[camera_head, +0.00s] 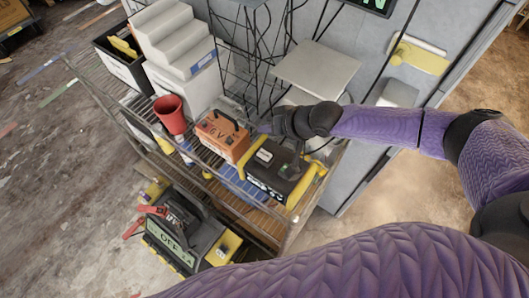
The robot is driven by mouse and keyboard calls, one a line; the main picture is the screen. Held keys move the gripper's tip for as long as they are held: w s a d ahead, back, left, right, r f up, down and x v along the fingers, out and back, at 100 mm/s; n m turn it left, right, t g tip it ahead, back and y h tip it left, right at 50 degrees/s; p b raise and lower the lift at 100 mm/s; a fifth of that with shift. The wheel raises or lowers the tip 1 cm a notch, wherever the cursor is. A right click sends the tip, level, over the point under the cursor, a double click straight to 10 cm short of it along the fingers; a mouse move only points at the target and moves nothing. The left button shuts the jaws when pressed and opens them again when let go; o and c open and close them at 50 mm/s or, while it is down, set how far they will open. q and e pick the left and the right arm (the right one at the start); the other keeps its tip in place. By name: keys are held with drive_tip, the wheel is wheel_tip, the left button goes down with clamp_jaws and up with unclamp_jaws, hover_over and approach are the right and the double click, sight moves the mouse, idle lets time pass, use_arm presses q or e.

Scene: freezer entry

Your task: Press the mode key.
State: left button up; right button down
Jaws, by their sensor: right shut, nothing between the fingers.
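I cannot make out a mode key as such in the head view. A dark charger-like device (192,230) with a lit display (166,240) reading "OFF" and red clamps stands low at the bottom left. Another display (377,3) with green characters is cut off at the top edge. My right gripper (265,127) is shut and empty. It reaches in from the right over the wire shelf, close beside an orange box (222,137) with a dark handle; I cannot tell whether they touch. My left gripper is not in view.
The wire shelf (97,84) holds a red cup (170,113), stacked white boxes (178,40), a black bin (124,62) and a black-and-yellow case (275,168). Black wire racks and a grey plate (316,68) stand behind. A yellow-handled latch (420,55) is on the grey wall.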

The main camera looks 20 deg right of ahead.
drive_tip(key=b, duration=0.8)
approach(260, 153)
drive_tip(key=w+a+f, duration=0.1)
drive_tip(key=w, duration=0.1)
drive_tip(key=w+a+f, duration=0.1)
drive_tip(key=a+f, duration=0.1)
drive_tip(key=shift+w+a, duration=0.25)
drive_tip(key=shift+w, duration=0.15)
drive_tip(key=shift+f, duration=0.15)
idle(0.7)
drive_tip(key=shift+f, duration=0.45)
drive_tip(key=shift+f+b, duration=0.45)
drive_tip(key=shift+b, duration=0.15)
drive_tip(key=shift+r, duration=0.1)
idle(0.5)
drive_tip(key=shift+r+p, duration=0.8)
drive_tip(key=shift+p, duration=0.1)
